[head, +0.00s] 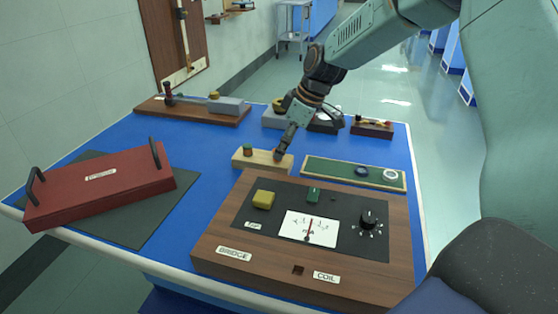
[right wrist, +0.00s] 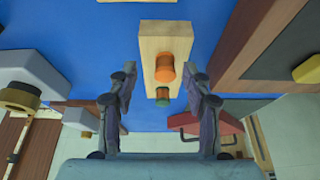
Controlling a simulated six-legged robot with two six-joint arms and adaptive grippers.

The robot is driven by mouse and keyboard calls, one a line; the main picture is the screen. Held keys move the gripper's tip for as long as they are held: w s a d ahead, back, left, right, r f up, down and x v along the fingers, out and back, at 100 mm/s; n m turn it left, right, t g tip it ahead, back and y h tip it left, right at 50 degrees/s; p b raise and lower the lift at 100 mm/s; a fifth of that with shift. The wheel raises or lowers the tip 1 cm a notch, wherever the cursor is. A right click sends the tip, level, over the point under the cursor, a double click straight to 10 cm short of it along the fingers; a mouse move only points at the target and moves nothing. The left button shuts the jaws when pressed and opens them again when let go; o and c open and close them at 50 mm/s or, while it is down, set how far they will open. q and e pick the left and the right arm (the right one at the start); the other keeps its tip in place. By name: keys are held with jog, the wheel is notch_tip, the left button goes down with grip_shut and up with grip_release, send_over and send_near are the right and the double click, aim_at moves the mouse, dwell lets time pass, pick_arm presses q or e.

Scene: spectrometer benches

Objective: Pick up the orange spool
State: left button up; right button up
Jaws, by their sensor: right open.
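The orange spool (right wrist: 165,68) stands on a light wood block (right wrist: 162,30) in the right wrist view. A green spool (right wrist: 163,97) is on the same block, close by. My right gripper (right wrist: 160,72) is open, its two fingers on either side of the block, with the orange spool between the tips. I see no contact. In the head view, the right gripper (head: 281,156) is low at the right part of the wood block (head: 262,163) and hides the orange spool. The green spool (head: 248,149) shows at the block's left end. My left gripper is not in view.
A wooden bridge box (head: 215,247) with a meter is in front of the block. A green tray (head: 322,172) lies right of it, and a red box (head: 105,182) on a dark mat lies left. Other instruments stand behind. Blue tabletop (head: 205,165) is clear left of the block.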

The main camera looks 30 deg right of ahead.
jog(key=shift+w+a+f, duration=0.15)
jog(key=shift+a+f, duration=0.2)
jog(key=shift+f, duration=0.25)
jog(key=shift+a+r, duration=0.1)
jog(key=shift+a, duration=0.4)
jog(key=shift+d, duration=0.35)
jog(key=shift+d+f, duration=0.1)
jog(key=shift+f, duration=0.2)
jog(key=shift+c, duration=0.5)
jog(key=shift+w, duration=0.1)
jog(key=shift+c, duration=0.7)
jog(key=shift+s+a+r, duration=0.2)
jog(key=shift+a+r, duration=0.05)
jog(key=shift+a, duration=0.05)
jog(key=c, duration=0.3)
jog(key=shift+d+f, duration=0.1)
jog(key=shift+f, duration=0.05)
grip_shut()
